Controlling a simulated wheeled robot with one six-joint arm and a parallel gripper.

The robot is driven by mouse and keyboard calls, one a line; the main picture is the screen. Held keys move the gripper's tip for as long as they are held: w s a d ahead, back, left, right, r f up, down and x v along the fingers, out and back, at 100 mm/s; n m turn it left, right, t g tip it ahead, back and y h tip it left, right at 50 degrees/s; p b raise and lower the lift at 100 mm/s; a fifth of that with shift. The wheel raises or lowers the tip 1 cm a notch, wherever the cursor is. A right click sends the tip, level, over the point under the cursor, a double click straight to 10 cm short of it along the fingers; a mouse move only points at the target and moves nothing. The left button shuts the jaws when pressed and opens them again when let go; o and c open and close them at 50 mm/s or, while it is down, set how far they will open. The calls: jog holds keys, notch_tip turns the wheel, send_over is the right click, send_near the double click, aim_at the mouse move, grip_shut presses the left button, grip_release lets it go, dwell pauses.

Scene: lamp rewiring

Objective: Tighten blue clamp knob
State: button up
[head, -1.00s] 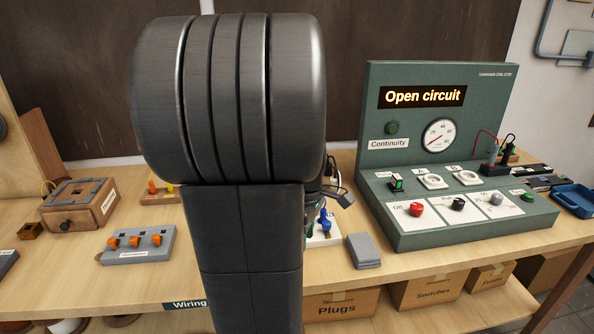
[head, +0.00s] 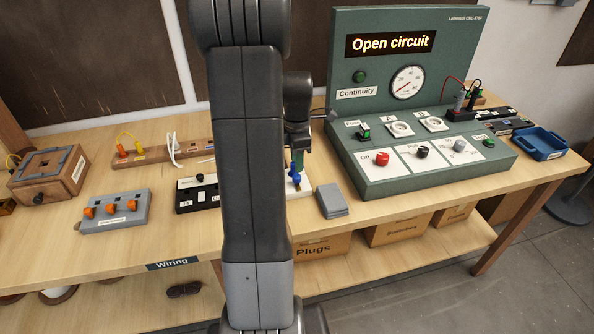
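The blue clamp knob (head: 295,177) shows small just right of my arm in the head view. It sits on a white base (head: 303,190) on the bench, and my arm hides part of that base. A green upright part (head: 299,160) stands just above the knob. My gripper (head: 298,150) is a dark shape pointing down over this spot. Its fingertips are too small and too covered to make out, so I cannot tell whether they touch the knob or are apart.
A green tester (head: 450,180) reading "Open circuit" stands to the right. A grey block (head: 331,201) lies just right of the clamp. A grey unit with orange knobs (head: 113,210) and a wooden box (head: 48,175) are at left. The bench front right of "Wiring" is clear.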

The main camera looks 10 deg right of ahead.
aim_at(297, 176)
jog(key=shift+f, duration=2.75)
grip_shut()
